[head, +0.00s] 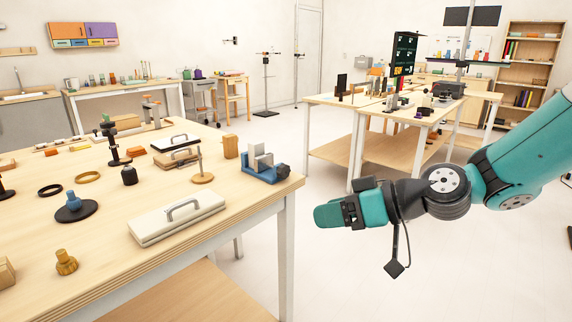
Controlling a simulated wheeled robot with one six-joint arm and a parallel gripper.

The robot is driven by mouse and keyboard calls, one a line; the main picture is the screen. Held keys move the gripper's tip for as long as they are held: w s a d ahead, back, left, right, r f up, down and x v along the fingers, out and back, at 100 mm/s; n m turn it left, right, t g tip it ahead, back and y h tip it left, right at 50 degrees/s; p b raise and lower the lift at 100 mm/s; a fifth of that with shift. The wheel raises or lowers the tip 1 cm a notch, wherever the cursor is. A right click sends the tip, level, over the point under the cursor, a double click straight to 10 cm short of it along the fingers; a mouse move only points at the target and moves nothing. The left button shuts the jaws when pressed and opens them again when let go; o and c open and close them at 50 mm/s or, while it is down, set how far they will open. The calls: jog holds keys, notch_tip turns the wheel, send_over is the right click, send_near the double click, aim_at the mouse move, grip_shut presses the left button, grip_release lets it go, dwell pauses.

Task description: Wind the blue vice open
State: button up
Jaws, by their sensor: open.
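The blue vice (266,170) stands near the right corner of the wooden table at left. It has a blue base, pale grey upright jaws and a dark part at its right end, perhaps the handle. The size of the gap between its jaws is hard to tell. My gripper (328,215) is to the right of the vice, out past the table edge, pointing left. It is open, touches nothing, and its fingers show only from the side.
The table (235,215) also holds a white case (178,217) with a grey handle, a wooden stand (202,178), a small wooden block (230,146) and a brass knob (66,262). A second table (330,99) stands behind my arm. Floor between the tables is clear.

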jog(key=w+d+f+m+t+y+p, duration=0.15)
jog(key=w+t, duration=0.25)
jog(key=w, duration=0.4)
jog(key=m+t, duration=0.2)
jog(key=t, duration=0.1)
send_near(286, 172)
jog(key=p+x, duration=0.4)
jog(key=x, duration=0.4)
jog(key=shift+w+a, duration=0.2)
jog(key=shift+a, duration=0.1)
jog(key=c, duration=0.6)
jog(key=n+b, duration=0.1)
jog(key=b, duration=0.1)
jog(key=shift+f+b, duration=0.3)
jog(key=shift+b, duration=0.05)
jog(key=shift+r+n+b, duration=0.1)
jog(key=shift+n+b, duration=0.55)
jog(key=shift+b, duration=0.4)
jog(key=shift+r+n+b, duration=0.2)
jog(key=shift+n+b, duration=0.1)
jog(key=shift+n, duration=0.1)
